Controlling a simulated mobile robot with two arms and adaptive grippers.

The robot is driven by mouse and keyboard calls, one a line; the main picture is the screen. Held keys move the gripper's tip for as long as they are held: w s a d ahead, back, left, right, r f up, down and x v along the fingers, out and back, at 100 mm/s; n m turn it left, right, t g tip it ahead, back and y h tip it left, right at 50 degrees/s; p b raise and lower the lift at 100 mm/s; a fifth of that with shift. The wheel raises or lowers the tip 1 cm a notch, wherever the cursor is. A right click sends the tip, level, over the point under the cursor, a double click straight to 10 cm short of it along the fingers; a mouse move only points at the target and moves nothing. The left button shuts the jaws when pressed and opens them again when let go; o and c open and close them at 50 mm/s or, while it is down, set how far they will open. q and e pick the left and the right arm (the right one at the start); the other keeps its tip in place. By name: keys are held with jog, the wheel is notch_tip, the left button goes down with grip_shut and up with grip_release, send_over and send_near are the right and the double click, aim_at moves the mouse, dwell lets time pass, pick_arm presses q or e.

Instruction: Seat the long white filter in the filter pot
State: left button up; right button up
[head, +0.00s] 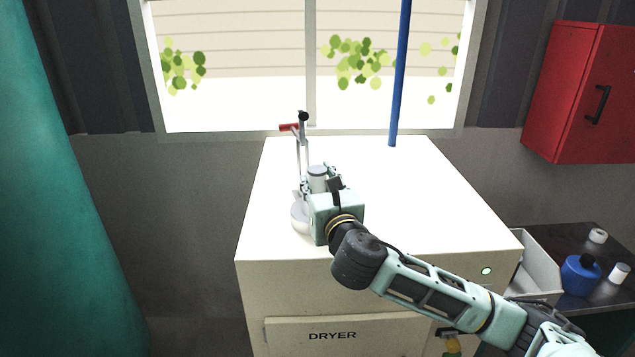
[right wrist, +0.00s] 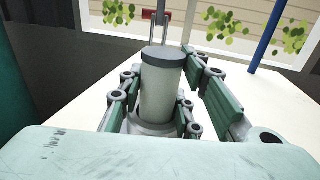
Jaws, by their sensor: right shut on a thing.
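The long white filter (right wrist: 161,95), a pale cylinder with a grey top cap, stands about upright between the fingers of my right gripper (right wrist: 160,112) in the right wrist view. In the head view its grey-capped top (head: 317,172) shows just beyond my right gripper (head: 319,187), which is shut on it. A round light-grey body, which looks like the filter pot (head: 299,217), stands on the white dryer top, partly hidden by my gripper. The filter's lower end is hidden in the head view. I cannot tell how deep it sits in the pot. My left gripper is not in view.
A metal post with a red handle (head: 289,127) rises just behind the filter. The white dryer top (head: 420,200) is clear to the right. A blue pole (head: 400,80) stands at the back. A dark side table (head: 560,240) holds a blue bottle (head: 580,275) and small white pieces.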

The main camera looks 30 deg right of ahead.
aim_at(318, 189)
jog(key=shift+f, duration=0.2)
jog(key=o, duration=0.9)
jog(key=shift+c, duration=0.2)
jog(key=o, duration=0.4)
jog(key=shift+a, duration=0.2)
jog(key=shift+d+f, duration=0.1)
jog(key=v, duration=0.8)
jog(key=shift+r, duration=0.25)
jog(key=shift+w, duration=0.35)
